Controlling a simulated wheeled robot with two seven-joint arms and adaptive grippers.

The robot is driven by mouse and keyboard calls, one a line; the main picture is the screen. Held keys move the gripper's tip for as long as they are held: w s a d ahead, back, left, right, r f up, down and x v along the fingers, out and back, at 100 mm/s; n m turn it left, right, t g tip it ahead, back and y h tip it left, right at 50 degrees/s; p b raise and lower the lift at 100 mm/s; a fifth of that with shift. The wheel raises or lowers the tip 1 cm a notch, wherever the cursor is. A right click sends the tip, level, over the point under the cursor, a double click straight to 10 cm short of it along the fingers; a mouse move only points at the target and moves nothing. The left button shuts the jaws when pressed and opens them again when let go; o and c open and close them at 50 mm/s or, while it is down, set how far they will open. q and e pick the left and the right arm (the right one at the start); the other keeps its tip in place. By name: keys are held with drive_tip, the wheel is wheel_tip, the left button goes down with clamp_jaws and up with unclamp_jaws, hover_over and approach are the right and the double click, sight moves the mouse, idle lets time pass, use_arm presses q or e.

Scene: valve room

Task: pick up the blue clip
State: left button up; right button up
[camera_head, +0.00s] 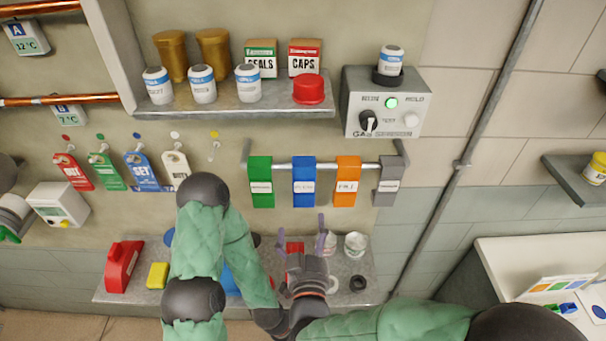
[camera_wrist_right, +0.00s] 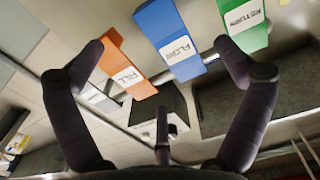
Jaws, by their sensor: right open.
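The blue clip (camera_head: 304,187) hangs from a horizontal rail on the wall, between a green clip (camera_head: 261,187) and an orange clip (camera_head: 347,187). It carries a white label, and in the right wrist view the blue clip (camera_wrist_right: 165,30) lies ahead, between the spread fingers. My right gripper (camera_head: 301,230) is open and empty, below the blue clip and apart from it, with its fingers pointing up toward the rail. My left arm is folded in front of the shelf; its gripper is not visible.
A grey clip (camera_head: 388,187) hangs at the rail's right end. Above is a shelf (camera_head: 235,112) with jars and boxes, beside a grey control box (camera_head: 384,120). Coloured tags hang at left.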

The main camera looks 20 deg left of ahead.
sight(309, 197)
drive_tip(key=x, duration=0.5)
drive_tip(key=shift+r, duration=0.4)
drive_tip(key=shift+w+p, duration=0.45)
drive_tip(key=shift+w, duration=0.3)
drive_tip(key=p+x, duration=0.1)
drive_tip(key=x, duration=0.3)
drive_tip(key=shift+w, duration=0.2)
drive_tip(key=shift+s, duration=0.1)
drive_tip(key=c, duration=1.2)
